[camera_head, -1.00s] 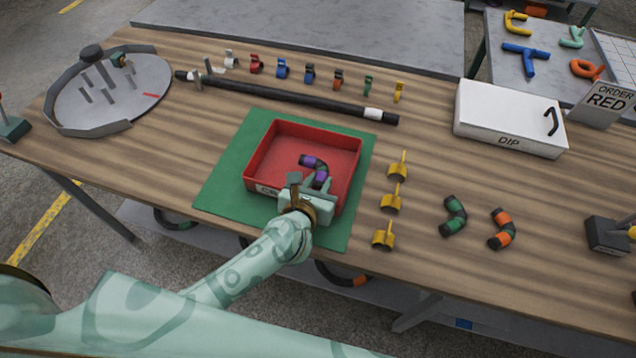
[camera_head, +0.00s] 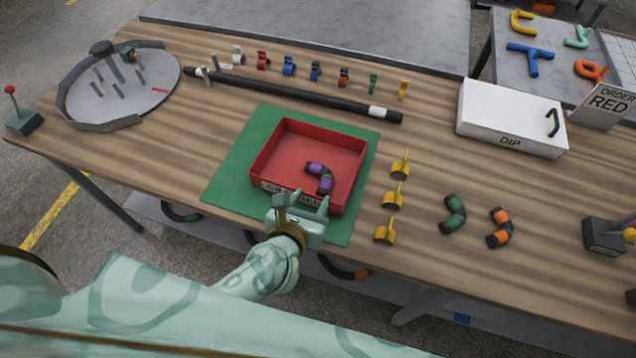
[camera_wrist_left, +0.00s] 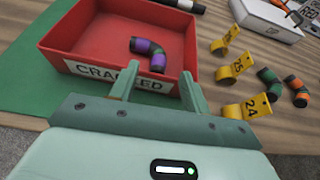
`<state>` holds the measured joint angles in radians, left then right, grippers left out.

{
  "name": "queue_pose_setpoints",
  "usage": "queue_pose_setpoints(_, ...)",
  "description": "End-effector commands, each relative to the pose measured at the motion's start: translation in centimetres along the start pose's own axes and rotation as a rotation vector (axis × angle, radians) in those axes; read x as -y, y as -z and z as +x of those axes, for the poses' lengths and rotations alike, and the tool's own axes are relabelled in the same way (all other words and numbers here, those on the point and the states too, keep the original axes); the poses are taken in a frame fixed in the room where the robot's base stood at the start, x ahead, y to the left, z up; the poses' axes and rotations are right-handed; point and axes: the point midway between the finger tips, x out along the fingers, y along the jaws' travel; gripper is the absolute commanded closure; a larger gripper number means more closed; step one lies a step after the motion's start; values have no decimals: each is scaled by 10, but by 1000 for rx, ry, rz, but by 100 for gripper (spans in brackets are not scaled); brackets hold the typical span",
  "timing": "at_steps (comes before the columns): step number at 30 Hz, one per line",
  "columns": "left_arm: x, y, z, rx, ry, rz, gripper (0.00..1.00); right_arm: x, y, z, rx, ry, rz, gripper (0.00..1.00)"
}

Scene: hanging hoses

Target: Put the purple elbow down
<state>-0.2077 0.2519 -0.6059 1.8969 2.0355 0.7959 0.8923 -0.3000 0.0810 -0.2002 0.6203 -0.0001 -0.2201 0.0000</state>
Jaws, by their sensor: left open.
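The purple elbow (camera_head: 321,178) is a curved black piece with purple bands. It lies on the floor of the red tray (camera_head: 265,150), towards the tray's front right. It also shows in the left wrist view (camera_wrist_left: 152,53), inside the tray behind the front wall with the label "CRACKED". My left gripper (camera_head: 301,199) is open and empty, at the outside of the tray's front wall, apart from the elbow. Its two fingers (camera_wrist_left: 159,90) show in the left wrist view, pointing towards the label. My right gripper is not in view.
The tray stands on a green mat (camera_head: 232,165). Yellow numbered clips (camera_head: 393,198) stand right of the mat, then a green-banded elbow (camera_head: 453,214) and an orange-banded elbow (camera_head: 500,228). A black hose (camera_head: 300,97) lies behind the tray. A white DIP box (camera_head: 510,115) is at the back right.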

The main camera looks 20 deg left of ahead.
Motion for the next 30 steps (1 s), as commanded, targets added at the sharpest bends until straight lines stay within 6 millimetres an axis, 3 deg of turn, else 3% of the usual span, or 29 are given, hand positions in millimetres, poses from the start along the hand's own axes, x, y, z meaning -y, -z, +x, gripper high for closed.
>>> queue_pose_setpoints(3, 0, -1, -22, 1, 2, 0, 53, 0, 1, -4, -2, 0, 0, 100)
queue_pose_setpoints(7, 0, -2, -34, 3, 2, 1, 53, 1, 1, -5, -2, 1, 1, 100)
queue_pose_setpoints(17, 1, -2, -37, 7, 2, 2, 53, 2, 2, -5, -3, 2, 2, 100)
queue_pose_setpoints(20, 1, -11, -37, 47, 8, 57, 53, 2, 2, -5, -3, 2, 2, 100)
queue_pose_setpoints(23, 5, -39, -40, 193, 31, 288, 53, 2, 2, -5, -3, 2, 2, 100)
queue_pose_setpoints(26, 22, -73, -52, 422, 58, 766, 53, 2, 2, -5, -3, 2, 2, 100)
queue_pose_setpoints(27, 33, -80, -58, 510, 68, 1019, 53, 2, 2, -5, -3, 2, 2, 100)
queue_pose_setpoints(30, 54, -63, -67, 646, 116, 1683, 53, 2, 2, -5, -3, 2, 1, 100)
